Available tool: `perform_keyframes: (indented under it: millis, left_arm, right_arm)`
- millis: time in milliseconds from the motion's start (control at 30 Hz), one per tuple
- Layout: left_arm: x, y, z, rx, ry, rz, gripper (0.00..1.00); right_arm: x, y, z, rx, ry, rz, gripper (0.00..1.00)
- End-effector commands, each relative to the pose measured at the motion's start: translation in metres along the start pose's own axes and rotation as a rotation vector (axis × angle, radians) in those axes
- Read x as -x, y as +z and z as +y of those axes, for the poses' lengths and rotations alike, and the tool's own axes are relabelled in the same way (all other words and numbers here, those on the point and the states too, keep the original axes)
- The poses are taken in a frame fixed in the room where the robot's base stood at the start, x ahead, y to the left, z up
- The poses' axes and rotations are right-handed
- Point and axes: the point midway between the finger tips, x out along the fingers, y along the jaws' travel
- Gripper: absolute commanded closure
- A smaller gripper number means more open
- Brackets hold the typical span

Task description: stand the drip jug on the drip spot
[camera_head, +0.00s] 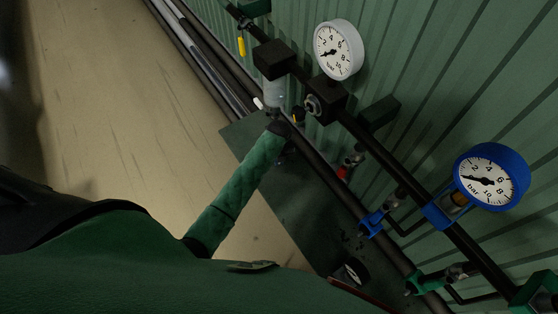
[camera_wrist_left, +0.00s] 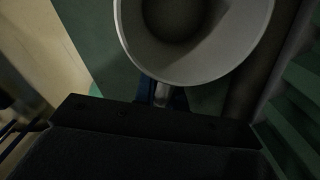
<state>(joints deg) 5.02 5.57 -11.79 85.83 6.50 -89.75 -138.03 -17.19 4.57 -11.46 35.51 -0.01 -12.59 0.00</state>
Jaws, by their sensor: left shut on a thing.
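My left gripper (camera_head: 284,127) is at the end of the green-sleeved arm, near the dark pipes along the wall. In the left wrist view its fingers (camera_wrist_left: 162,97) are shut on the short grey handle of the drip jug (camera_wrist_left: 195,66). The jug is a wide, pale grey round vessel, seen from above into its dark open mouth, its top cut off by the picture edge. In the head view I cannot clearly tell the jug from the fittings around the gripper. I cannot make out the drip spot in either view. My right gripper is not in view.
A black pipe with a clear bowl (camera_head: 274,92), a white gauge (camera_head: 338,50) and a blue gauge (camera_head: 490,177) runs along the green ribbed wall (camera_head: 440,70). Blue and green hose fittings hang below. A dark green mat (camera_head: 290,190) lies beneath; tan floor (camera_head: 110,90) is open at left.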

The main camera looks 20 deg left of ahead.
Motion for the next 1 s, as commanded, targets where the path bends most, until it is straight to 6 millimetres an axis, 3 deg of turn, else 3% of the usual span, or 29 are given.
perform_keyframes:
  millis: [33,233,600,633,700,1000]
  left_arm:
    - [-0.002,-0.001,-0.001,0.002,0.0,0.002,1.0]
    - [-0.019,0.0,0.0,0.001,0.0,0.0,1.0]
    - [-0.023,0.001,0.0,0.0,0.0,-0.002,1.0]
    - [-0.022,0.001,0.0,0.0,-0.001,-0.001,0.82]
    - [-0.022,0.0,0.0,0.0,-0.001,-0.001,0.68]
    - [-0.021,0.0,0.0,0.001,-0.001,-0.001,0.66]
  right_arm:
    - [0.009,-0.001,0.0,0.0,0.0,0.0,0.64]
    - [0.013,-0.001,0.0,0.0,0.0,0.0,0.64]
    - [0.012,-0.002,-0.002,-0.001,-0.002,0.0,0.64]
    - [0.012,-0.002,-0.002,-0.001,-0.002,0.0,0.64]
    - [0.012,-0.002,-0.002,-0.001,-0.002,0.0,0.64]
    - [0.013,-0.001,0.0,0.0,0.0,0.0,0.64]
